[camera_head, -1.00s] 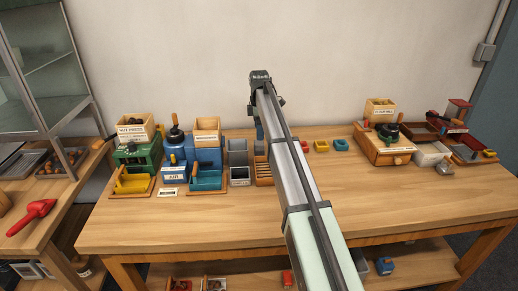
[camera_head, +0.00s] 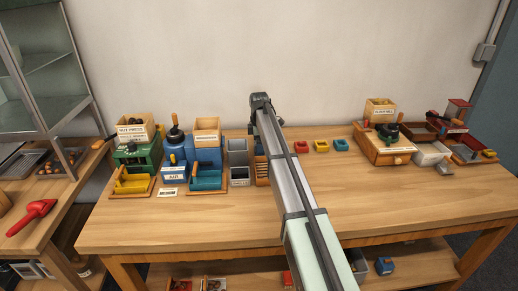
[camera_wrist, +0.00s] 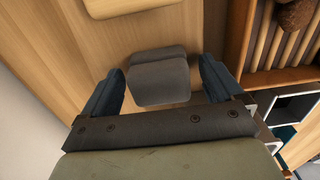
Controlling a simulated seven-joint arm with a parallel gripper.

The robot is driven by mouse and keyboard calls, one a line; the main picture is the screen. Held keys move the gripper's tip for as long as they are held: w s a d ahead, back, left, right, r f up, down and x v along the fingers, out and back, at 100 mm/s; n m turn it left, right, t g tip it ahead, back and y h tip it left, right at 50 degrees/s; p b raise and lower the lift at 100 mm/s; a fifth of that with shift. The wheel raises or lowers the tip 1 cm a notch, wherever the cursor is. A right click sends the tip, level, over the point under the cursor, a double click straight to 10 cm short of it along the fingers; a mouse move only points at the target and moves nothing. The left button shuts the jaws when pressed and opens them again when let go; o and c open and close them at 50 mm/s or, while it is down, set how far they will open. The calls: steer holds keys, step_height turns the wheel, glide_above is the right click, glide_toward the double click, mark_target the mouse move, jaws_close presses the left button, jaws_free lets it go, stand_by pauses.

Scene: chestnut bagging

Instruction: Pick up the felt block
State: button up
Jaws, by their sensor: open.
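The felt block (camera_wrist: 158,80) is a grey, rounded block standing on the wooden table in the wrist view. My gripper (camera_wrist: 160,88) is open, with one dark blue finger on each side of the block. Gaps show between the block and both fingers, so I see no grip on it. In the head view my gripper (camera_head: 258,130) is low over the back of the table, mostly hidden behind my own arm. The block is hidden there.
A slatted wooden tray (camera_wrist: 290,45) with a brown piece in it lies right of the block in the wrist view. In the head view a grey bin (camera_head: 238,163) stands left of my arm and small coloured trays (camera_head: 321,146) stand right. The table's front is clear.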

steer(key=shift+c, duration=0.4)
steer(key=c, duration=1.1)
steer(key=shift+o, duration=0.2)
step_height(320, 180, up, 10)
steer(key=shift+r, duration=0.1)
